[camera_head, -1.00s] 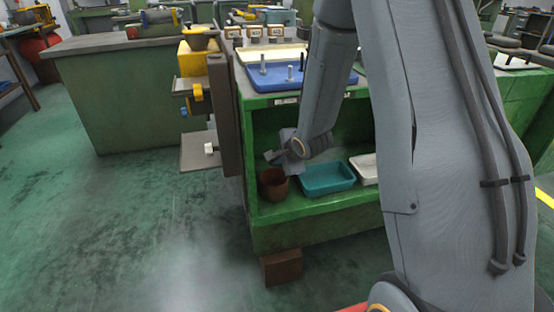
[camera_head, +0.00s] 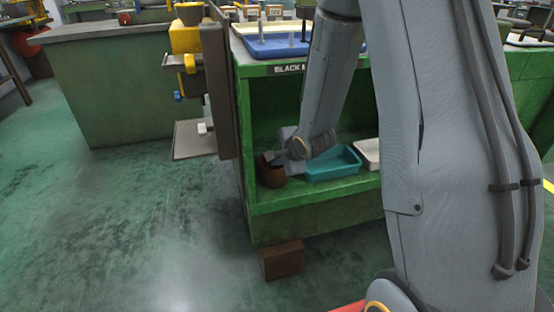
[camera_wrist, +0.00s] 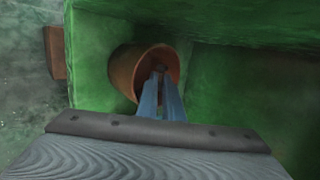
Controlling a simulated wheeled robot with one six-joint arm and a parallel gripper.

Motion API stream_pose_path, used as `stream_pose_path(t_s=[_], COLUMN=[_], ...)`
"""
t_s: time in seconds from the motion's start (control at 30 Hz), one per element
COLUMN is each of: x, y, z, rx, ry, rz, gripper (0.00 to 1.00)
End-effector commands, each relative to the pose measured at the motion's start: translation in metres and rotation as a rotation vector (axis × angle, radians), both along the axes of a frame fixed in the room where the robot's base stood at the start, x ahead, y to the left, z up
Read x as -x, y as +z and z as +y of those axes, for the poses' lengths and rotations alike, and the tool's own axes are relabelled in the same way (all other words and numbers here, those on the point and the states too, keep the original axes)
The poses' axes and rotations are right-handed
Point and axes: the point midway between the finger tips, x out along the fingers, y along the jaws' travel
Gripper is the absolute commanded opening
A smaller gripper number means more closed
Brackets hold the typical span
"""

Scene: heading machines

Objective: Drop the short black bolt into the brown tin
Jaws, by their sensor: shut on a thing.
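The brown tin (camera_head: 271,177) stands on the lower shelf of the green cabinet, near its left front corner. In the wrist view the tin (camera_wrist: 127,72) is open toward the camera. My gripper (camera_wrist: 160,72) reaches over the tin's mouth, with its fingertips at or inside the opening. In the head view my gripper (camera_head: 274,158) is right at the tin's rim. The jaws are close together on something small and dark at the tips, consistent with the short black bolt, which I cannot make out clearly.
A teal tray (camera_head: 334,166) and a white tray (camera_head: 368,152) sit right of the tin on the same shelf. A blue tray (camera_head: 270,46) with upright bolts is on the cabinet top (camera_head: 252,72). The shelf's roof and left wall are close to my arm.

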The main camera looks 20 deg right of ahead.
Motion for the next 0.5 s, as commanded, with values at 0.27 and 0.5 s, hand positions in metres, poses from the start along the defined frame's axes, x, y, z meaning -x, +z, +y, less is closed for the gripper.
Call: stream_pose_path(t_s=[0.27, 0.5], x=[0.0001, 0.0004], y=[0.0006, 0.0001], z=[0.0, 0.0], rx=[0.0, 0.0], ry=[0.0, 0.0], rz=[0.0, 0.001], gripper=[0.23, 0.28])
